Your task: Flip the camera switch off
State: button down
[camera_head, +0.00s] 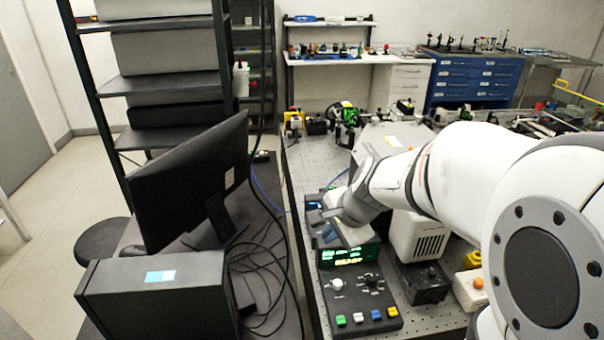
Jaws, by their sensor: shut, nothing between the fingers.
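My arm reaches in from the right, and my gripper (333,228) is low over the instrument boxes on the bench, small and partly hidden by my wrist. It is shut with nothing seen in it. Just below it is a black instrument box with a lit green and yellow display (349,256). In front of that is a dark control panel (355,291) with a pale knob, a dark knob and several coloured buttons. I cannot make out which part is the camera switch; it may be hidden by my gripper or too small. Whether the gripper touches anything is unclear.
A monitor (190,183) and a black computer case (157,295) stand left, with loose cables (262,275) beside them. A beige vented box (419,238) and a box with an orange button (470,288) stand right of the panel. The perforated bench top (312,160) is partly clear farther back.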

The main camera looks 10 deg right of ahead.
jog(key=w+d+f+m+t+p, duration=0.1)
jog(key=w+d+m, duration=0.4)
jog(key=w+m, duration=0.5)
jog(key=shift+w+d+f+m+t, duration=0.15)
jog(key=shift+f+m+t, duration=0.3)
jog(key=shift+f, duration=0.4)
jog(key=shift+f, duration=0.1)
jog(key=b+x, duration=0.1)
jog(key=x, duration=0.8)
jog(key=shift+w+f, duration=0.2)
jog(key=shift+f, duration=0.15)
jog(key=shift+d, duration=0.2)
jog(key=shift+a, duration=0.15)
